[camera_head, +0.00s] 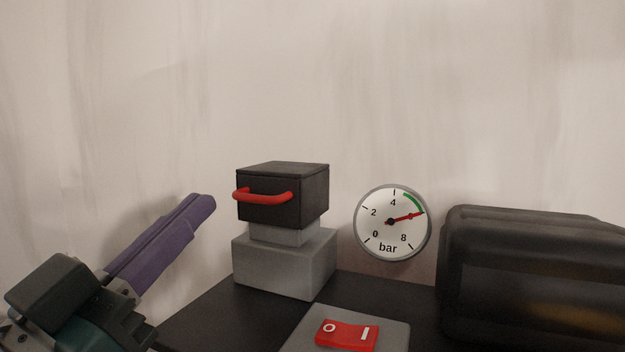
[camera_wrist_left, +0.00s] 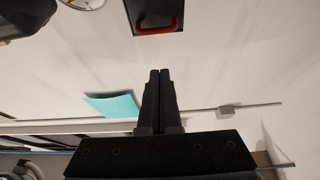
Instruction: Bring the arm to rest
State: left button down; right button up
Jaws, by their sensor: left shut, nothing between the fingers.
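My left gripper (camera_head: 205,205) is in the lower left of the head view, its purple fingers pointing up and to the right. Its fingers are shut together with nothing between them. It also shows in the left wrist view (camera_wrist_left: 159,75), with its dark fingers side by side. It is apart from the black box (camera_head: 282,195) with a red handle (camera_head: 262,196), which stands to its right on a grey block (camera_head: 285,262). The black box with its red handle also shows at the top of the left wrist view (camera_wrist_left: 155,12). My right gripper is not in view.
A round gauge (camera_head: 393,222) marked in bar has its red needle at the green arc's end. A red rocker switch (camera_head: 347,335) sits on a grey plate at the front. A dark rolled bulk (camera_head: 535,280) fills the right. A pale wall stands behind.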

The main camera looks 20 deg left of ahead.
pick_arm(q)
jog(key=s+d+r+m+g+y+p, duration=0.1)
jog(key=s+r+g+p, duration=0.1)
jog(key=s+g+p, duration=0.9)
jog(key=s+d+r+g+y+p, duration=0.1)
jog(key=s+r+g+p, duration=0.2)
jog(key=s+g+p, duration=0.85)
jog(key=w+r+t+p, duration=0.1)
jog(key=w+r+p, duration=0.1)
jog(key=r+p, duration=1.6)
jog(key=w+r+t+p, duration=0.2)
jog(key=r+p, duration=1.7)
jog(key=p, duration=0.3)
